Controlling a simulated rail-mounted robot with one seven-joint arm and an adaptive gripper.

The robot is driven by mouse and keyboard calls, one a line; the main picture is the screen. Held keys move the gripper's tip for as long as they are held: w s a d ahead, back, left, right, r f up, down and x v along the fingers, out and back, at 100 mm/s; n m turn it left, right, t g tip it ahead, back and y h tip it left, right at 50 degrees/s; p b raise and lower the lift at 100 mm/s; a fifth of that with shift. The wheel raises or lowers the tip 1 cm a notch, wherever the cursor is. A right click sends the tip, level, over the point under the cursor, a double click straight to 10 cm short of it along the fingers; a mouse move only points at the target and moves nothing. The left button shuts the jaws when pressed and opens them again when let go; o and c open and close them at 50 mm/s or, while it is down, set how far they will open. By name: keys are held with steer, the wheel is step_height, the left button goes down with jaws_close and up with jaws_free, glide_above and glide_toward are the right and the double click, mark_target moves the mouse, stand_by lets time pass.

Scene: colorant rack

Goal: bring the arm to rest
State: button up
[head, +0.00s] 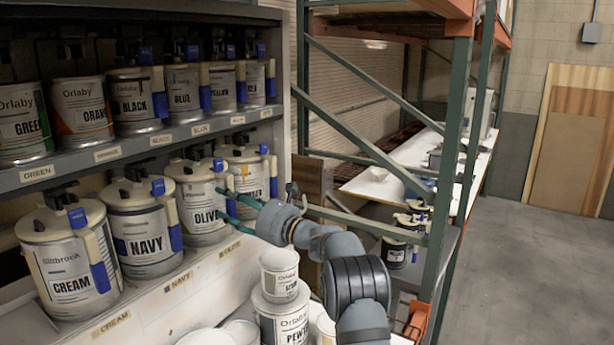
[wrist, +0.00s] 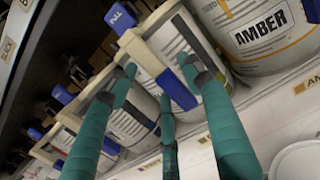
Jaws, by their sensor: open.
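My gripper (head: 230,203) has teal fingers and is at the lower shelf's right part, in front of the white OLIVE can (head: 203,228). In the wrist view my gripper (wrist: 160,75) has its fingers spread, with a cream handle with a blue tab (wrist: 178,88) between them and a can behind it. The fingers look close to the handle; I cannot tell whether they touch it. My grey arm (head: 350,262) reaches in from the lower right of the head view.
NAVY (head: 140,240) and CREAM (head: 70,265) cans stand left of OLIVE; the AMBER can (wrist: 262,30) is beside it. Several cans fill the shelf above. A PEWTER can (head: 283,318) and a smaller can (head: 280,275) are below my arm. A green rack post (head: 450,165) stands right; the floor beyond is clear.

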steer(key=shift+s+d, duration=0.2)
steer(key=shift+d, duration=0.15)
steer(key=shift+s+d+r+b, duration=0.15)
steer(key=shift+s+d+b, duration=0.1)
steer(key=shift+d+b, duration=0.1)
steer(key=shift+w+a, duration=0.1)
steer(key=shift+a, duration=0.1)
